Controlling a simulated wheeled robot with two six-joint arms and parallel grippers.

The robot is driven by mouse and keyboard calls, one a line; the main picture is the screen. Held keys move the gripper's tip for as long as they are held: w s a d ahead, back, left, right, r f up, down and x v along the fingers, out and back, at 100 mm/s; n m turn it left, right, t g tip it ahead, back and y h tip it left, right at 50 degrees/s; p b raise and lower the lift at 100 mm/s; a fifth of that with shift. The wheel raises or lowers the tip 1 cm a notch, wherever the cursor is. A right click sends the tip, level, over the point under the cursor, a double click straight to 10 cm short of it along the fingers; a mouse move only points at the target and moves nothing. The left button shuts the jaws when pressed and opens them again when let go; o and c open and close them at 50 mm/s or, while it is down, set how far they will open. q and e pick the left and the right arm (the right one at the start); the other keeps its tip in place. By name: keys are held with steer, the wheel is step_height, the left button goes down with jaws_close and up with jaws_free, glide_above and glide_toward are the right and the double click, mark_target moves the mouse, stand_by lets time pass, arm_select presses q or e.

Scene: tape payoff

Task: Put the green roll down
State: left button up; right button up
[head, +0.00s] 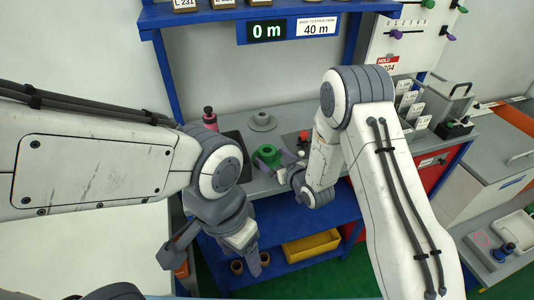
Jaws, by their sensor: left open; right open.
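The green roll (267,156) sits on the grey bench top, left of my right gripper. My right gripper (284,168) is open, with its fingertips close beside the roll; I cannot tell whether they touch it. Part of this gripper is hidden behind my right forearm. My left gripper (213,262) is open and empty, pointing down, lower and nearer than the bench, in front of the lower shelf.
A grey flanged disc (262,122) stands behind the roll. A pink bottle (210,119) with a dark cap is at the left. A display (267,31) reads 0 m; the sign (317,27) beside it reads 40 m. A yellow bin (311,247) sits on the blue lower shelf.

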steer(key=shift+x, duration=1.15)
steer(key=c, duration=1.3)
jaws_close()
steer(key=shift+r, duration=0.15)
